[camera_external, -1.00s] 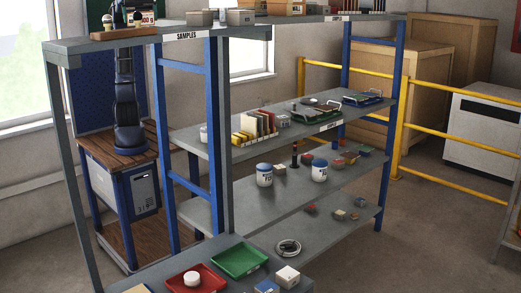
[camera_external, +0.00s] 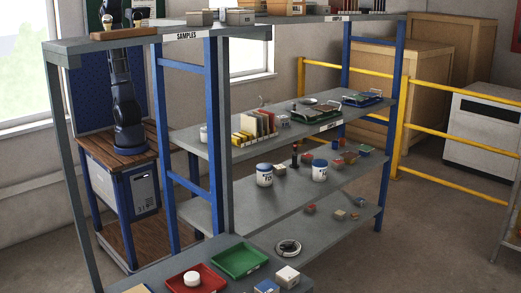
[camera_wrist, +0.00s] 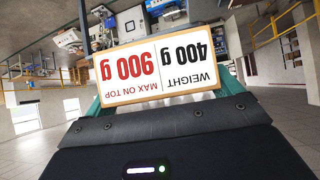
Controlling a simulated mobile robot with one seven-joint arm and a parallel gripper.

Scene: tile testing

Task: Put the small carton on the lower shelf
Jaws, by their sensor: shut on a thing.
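The small carton (camera_wrist: 158,66) fills the middle of the wrist view. Its pale face has an orange-brown edge and an upside-down label reading WEIGHT 400 g, MAX ON TOP 900 g. My gripper (camera_wrist: 165,98) is shut on it, with teal fingers at its two sides. In the external view my arm stands behind the rack at left, and its upper part is partly hidden by the top shelf; I cannot clearly make out the gripper or carton there. The grey rack has several levels; a lower shelf (camera_external: 330,222) holds small blocks and a round coil.
A middle shelf (camera_external: 215,150) carries upright files and trays. Two white jars (camera_external: 264,180) (camera_external: 319,171) stand below it. The top shelf (camera_external: 180,37) holds boxes. Blue rack posts (camera_external: 215,130) stand near my arm. Red and green trays (camera_external: 240,262) lie in front.

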